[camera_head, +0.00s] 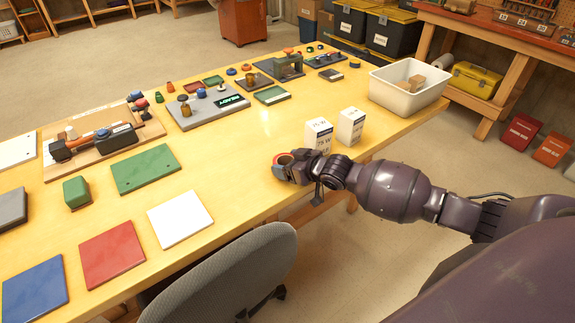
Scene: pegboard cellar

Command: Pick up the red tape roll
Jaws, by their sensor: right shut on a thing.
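The red tape roll (285,158) shows as a small reddish ring near the front edge of the yellow table (240,175). My right gripper (286,170) reaches in from the right and is shut on the roll. Its fingers and wrist hide part of the roll. I cannot tell whether the roll touches the table top. My left gripper is not in view.
Two white boxes (318,134) (351,126) stand just behind my right wrist. A white bin (409,88) is at the table's right end. A grey chair (235,280) stands at the front edge. Coloured plates, such as a green one (146,170), lie to the left.

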